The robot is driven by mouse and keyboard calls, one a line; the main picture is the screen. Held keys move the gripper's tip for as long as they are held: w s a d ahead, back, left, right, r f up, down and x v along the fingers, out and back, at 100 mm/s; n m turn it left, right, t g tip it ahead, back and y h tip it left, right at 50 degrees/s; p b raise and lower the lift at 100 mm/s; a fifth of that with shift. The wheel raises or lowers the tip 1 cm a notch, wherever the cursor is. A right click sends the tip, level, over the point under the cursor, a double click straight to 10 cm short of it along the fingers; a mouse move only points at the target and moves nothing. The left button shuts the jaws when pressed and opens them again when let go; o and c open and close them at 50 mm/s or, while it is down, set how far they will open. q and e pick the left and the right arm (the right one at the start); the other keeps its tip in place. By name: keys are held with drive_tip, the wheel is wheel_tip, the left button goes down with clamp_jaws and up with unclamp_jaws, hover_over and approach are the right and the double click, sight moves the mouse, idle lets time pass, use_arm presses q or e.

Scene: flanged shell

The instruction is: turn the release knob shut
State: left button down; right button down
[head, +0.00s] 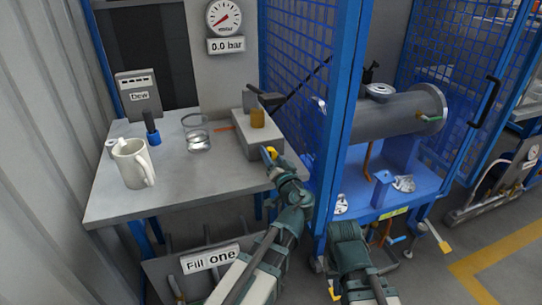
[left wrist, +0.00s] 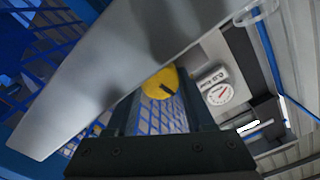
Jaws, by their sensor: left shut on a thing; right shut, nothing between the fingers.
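The release knob (left wrist: 160,83) is a round yellow knob with a dark mark on its face, seen between the fingers of my left gripper (left wrist: 155,100) in the left wrist view. In the head view a bit of yellow knob (head: 271,152) shows on the front of a grey block (head: 250,138) on the bench. My left gripper (head: 272,158) is there, shut on it; the fingers partly cover it. My right gripper (head: 347,230) is low in front of the blue cage post, shut and empty; its fingertips are hard to make out.
The bench (head: 120,205) holds a white jug (head: 131,165), a glass vessel (head: 197,135) and a blue-based black tool (head: 152,130). A gauge (head: 224,18) above reads 0.0 bar. The blue cage post (head: 343,110) stands right of my left arm, beside a grey cylindrical shell (head: 390,115).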

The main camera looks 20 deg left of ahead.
use_arm(q)
drive_tip(key=shift+m, duration=1)
drive_tip(key=shift+c, duration=1.4)
unclamp_jaws()
